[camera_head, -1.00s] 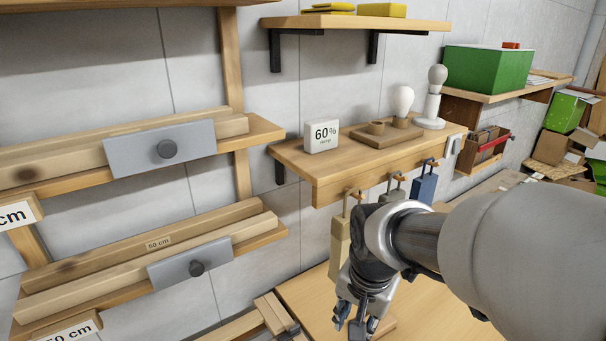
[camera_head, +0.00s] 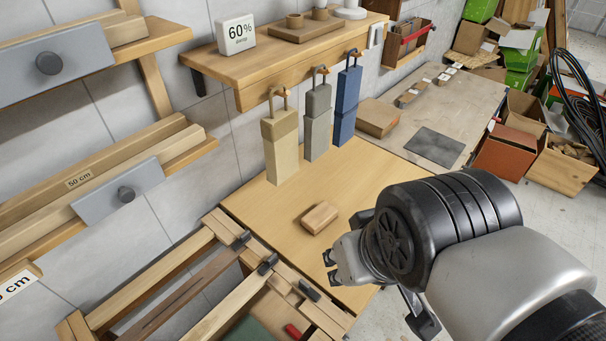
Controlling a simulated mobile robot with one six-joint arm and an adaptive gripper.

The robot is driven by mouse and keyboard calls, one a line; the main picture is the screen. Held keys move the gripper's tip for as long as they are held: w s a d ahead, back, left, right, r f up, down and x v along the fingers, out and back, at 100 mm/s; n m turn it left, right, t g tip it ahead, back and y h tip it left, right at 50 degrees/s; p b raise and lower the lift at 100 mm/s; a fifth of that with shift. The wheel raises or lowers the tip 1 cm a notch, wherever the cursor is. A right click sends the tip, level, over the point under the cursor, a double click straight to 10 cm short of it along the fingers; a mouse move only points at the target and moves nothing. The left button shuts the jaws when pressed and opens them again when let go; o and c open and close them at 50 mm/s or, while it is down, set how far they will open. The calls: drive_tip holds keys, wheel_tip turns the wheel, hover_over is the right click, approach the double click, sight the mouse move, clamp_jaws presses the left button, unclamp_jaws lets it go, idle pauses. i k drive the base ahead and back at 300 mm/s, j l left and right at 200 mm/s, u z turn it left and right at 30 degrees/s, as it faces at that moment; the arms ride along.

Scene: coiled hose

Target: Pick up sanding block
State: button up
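A small light-brown wooden block with rounded edges, which looks like the sanding block (camera_head: 320,217), lies flat on the wooden bench top (camera_head: 376,182). My gripper (camera_head: 331,268) is just below and slightly right of it in the picture, pointing left. Its two fingertips show a gap between them and hold nothing visible. The gripper is apart from the block. My wrist and arm hide the right part of the bench.
Beige (camera_head: 281,150), grey (camera_head: 318,120) and blue (camera_head: 346,105) long blocks hang from hooks under the shelf (camera_head: 205,55) behind the bench. A wooden frame with clamps (camera_head: 225,280) stands at left front. Bench around the block is clear.

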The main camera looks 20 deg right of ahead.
sight(323, 215)
drive_tip(key=u, duration=0.95)
drive_tip(key=z, duration=1.2)
drive_tip(key=u, duration=1.15)
drive_tip(key=k+l+u, duration=0.35)
drive_tip(key=l, duration=0.15)
drive_tip(key=k+l+u, duration=0.15)
drive_tip(key=l+u, duration=0.2)
drive_tip(key=l, duration=0.1)
